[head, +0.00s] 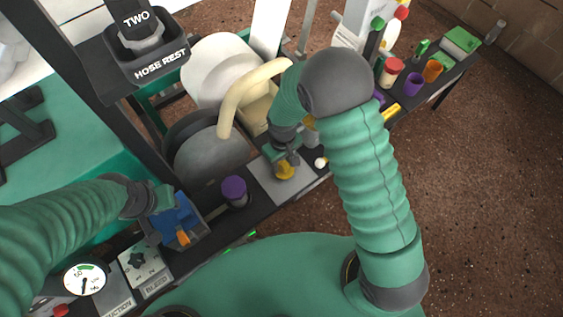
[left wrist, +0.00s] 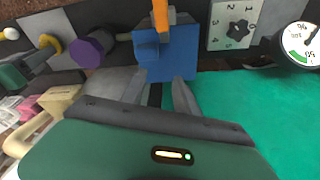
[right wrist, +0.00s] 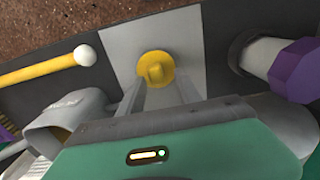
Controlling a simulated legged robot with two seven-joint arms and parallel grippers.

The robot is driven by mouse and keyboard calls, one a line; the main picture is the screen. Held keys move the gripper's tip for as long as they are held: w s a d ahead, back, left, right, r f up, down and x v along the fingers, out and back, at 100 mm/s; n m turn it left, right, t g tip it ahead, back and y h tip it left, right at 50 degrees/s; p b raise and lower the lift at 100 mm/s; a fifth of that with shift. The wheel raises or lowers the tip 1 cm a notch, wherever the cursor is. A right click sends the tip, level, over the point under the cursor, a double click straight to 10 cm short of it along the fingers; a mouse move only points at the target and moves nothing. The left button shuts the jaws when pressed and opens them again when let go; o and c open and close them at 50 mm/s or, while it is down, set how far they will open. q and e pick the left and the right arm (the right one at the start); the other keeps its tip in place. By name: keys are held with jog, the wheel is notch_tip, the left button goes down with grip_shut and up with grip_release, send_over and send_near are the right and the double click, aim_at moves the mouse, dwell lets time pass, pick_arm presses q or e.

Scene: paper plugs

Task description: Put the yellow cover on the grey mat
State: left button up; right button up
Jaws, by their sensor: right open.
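The yellow cover (right wrist: 155,68) is a small round cap with a raised grip. In the right wrist view it sits within the outline of the light grey mat (right wrist: 185,40). The head view also shows the yellow cover (head: 285,171) low over the grey mat (head: 264,180), partly hidden by my right gripper (head: 287,152). My right gripper is open, with its fingers (right wrist: 160,88) apart beside the near side of the cover. My left gripper (head: 162,198) is at the left, its fingers (left wrist: 163,82) apart next to a blue block (left wrist: 170,52); contact is unclear.
A purple-topped plug (head: 234,190) stands just left of the mat. A white-ended yellow rod (right wrist: 60,66) lies on its other side. A large curved cream handle (head: 240,98) rises behind. A gauge (head: 85,277) sits at lower left. Several coloured caps and bottles line the dark shelf at upper right.

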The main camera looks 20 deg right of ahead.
notch_tip(320, 180, up, 10)
jog(key=p, duration=0.4)
notch_tip(320, 180, up, 5)
jog(key=m+t, duration=0.1)
send_over(282, 165)
jog(key=s+d, duration=0.3)
jog(key=s+d+r+m+t, duration=0.1)
jog(key=s+d+r+m, duration=0.2)
jog(key=s, duration=0.4)
jog(key=shift+d+r+t, duration=0.3)
jog(key=shift+d+r, duration=0.2)
jog(key=shift+r, duration=0.3)
